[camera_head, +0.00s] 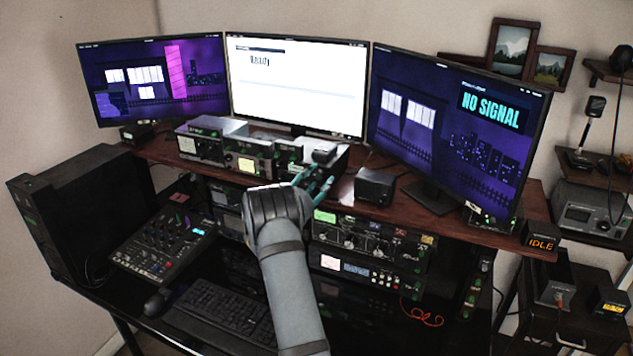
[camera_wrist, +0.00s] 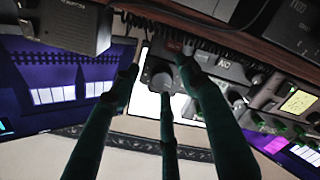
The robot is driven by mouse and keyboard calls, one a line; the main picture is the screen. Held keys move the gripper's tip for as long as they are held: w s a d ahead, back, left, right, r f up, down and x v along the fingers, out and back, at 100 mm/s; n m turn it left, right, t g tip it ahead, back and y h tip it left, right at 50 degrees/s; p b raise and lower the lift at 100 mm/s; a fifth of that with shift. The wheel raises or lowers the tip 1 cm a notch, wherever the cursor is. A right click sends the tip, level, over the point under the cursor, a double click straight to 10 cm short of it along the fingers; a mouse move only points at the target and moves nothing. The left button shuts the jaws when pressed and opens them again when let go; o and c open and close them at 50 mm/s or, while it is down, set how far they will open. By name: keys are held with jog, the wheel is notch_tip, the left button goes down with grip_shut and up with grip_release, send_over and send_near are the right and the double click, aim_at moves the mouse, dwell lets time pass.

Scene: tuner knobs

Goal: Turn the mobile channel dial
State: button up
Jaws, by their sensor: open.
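A small radio unit (camera_head: 318,158) stands on the desk's upper shelf below the white middle monitor, partly hidden behind my gripper. My gripper (camera_head: 318,186) is in front of it, its teal fingers spread and empty. The wrist view is turned upside down and shows the dark fingers of my gripper (camera_wrist: 160,72) apart around a round grey knob (camera_wrist: 160,77) on a dark panel. I cannot tell whether any finger touches the knob. No label that I can read marks this knob as the mobile channel dial.
A black box (camera_head: 375,187) stands right of my gripper. Rack units (camera_head: 370,240) fill the space below the shelf (camera_head: 420,212). The right monitor (camera_head: 450,125) reads "NO SIGNAL".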

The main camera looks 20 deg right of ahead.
jog(key=v, duration=1.2)
jog(key=x, duration=1.2)
jog(key=shift+w+r, duration=0.1)
jog(key=shift+r, duration=0.05)
jog(key=shift+a, duration=0.1)
